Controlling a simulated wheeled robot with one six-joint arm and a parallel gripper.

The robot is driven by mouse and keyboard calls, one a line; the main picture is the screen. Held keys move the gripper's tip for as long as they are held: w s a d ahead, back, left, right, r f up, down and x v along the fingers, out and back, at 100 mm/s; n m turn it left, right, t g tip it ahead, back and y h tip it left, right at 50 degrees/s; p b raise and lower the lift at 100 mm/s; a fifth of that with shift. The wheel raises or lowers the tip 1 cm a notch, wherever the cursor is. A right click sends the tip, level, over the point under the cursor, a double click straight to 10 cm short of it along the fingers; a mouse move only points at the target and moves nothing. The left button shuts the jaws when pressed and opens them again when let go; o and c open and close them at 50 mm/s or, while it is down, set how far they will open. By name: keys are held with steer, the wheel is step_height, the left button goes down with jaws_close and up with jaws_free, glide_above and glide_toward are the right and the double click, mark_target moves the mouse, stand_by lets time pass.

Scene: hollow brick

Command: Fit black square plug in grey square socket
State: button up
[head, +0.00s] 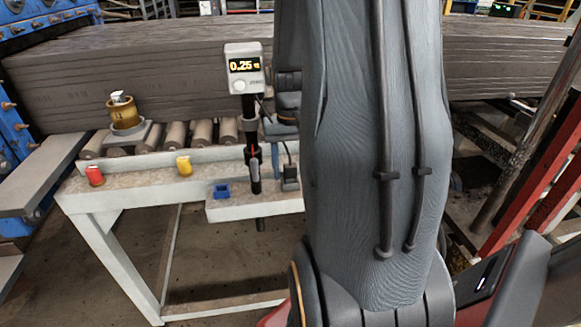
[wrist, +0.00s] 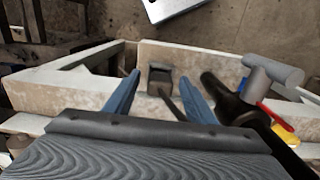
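My gripper (wrist: 160,92) is open in the wrist view, its two blue fingers apart with clear space between them. A dark grey square block (wrist: 160,78) with a dark cable (wrist: 172,102) at it shows between and beyond the fingers. In the head view this block (head: 291,178) stands on the front ledge, below the fingers, with the cable rising from it. I cannot tell which part of it is black plug and which is grey socket. My arm hides much of the area to its right.
A black post with a scale display (head: 244,66) stands left of my gripper. A blue block (head: 221,191) lies on the ledge (head: 258,208). Red (head: 94,176) and yellow (head: 184,166) pieces sit on the bench's front edge. A brass cup (head: 123,114) stands by the rollers (head: 176,136).

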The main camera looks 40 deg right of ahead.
step_height(320, 180, up, 8)
steer(key=shift+f+b, duration=0.1)
steer(key=shift+b, duration=0.85)
